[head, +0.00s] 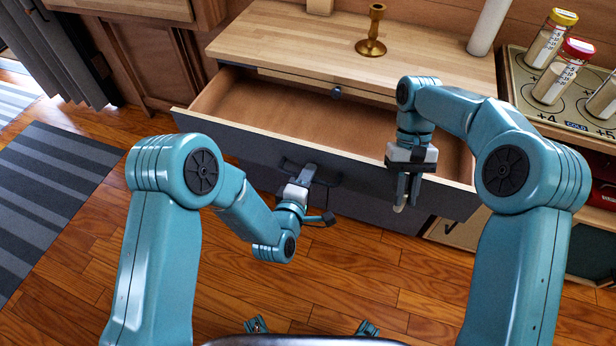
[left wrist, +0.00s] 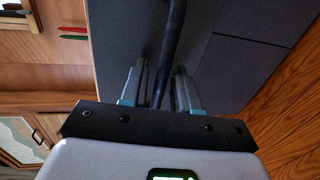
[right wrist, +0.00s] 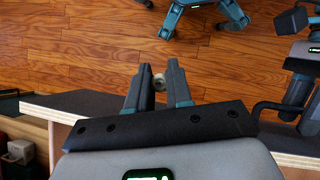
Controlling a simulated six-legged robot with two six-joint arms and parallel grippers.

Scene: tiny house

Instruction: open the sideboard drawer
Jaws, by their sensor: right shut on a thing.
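The sideboard drawer (head: 290,165) stands pulled well out, its wooden inside empty where visible. Its dark front carries a black bar handle (head: 325,180). My left gripper (head: 304,177) is at the handle; in the left wrist view the handle bar (left wrist: 173,45) passes between its two parted fingers (left wrist: 160,88). I cannot tell whether they touch the bar. My right gripper (head: 406,190) points down by the right part of the drawer front. It is shut on a small pale rod-like thing (head: 399,207), whose end shows between the fingertips in the right wrist view (right wrist: 158,83).
The sideboard top (head: 290,35) holds a brass candlestick (head: 372,30) and a white cylinder (head: 490,25). Several capped jars (head: 560,70) stand on a stove-like panel at the right. A striped rug (head: 60,180) lies left.

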